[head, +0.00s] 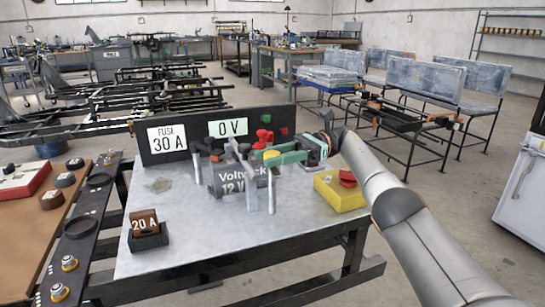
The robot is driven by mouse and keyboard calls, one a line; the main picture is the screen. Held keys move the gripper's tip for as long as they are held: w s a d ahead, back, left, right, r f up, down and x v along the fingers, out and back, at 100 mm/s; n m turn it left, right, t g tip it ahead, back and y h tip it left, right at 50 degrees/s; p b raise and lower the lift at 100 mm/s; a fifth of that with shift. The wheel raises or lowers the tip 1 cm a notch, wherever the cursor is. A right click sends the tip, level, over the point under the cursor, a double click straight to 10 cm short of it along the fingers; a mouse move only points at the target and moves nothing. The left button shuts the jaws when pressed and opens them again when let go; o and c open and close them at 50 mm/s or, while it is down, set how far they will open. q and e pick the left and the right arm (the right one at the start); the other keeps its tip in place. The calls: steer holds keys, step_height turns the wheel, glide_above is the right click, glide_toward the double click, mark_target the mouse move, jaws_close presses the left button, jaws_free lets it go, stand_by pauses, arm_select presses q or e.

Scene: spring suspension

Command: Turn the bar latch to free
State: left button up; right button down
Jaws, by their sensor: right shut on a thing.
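The battery (235,179), a grey block marked Voltrack 12 V, stands on the metal table top. Grey upright posts stand around it, one in front at the right. My right gripper (279,157) reaches in from the right over the battery's right end. It is shut at a small yellow-ended piece (271,154), which I take to be part of the bar latch. The fingers hide much of it, so the latch's exact angle cannot be told. My left gripper is not in view.
A dark panel (187,157) with 30 A and 0 V labels stands behind the battery. A yellow box (340,191) with a red knob is at the right. A 20 A fuse block (148,232) sits front left. The table's front middle is clear.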

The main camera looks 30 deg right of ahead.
steer(key=shift+c, duration=2.2)
jaws_free()
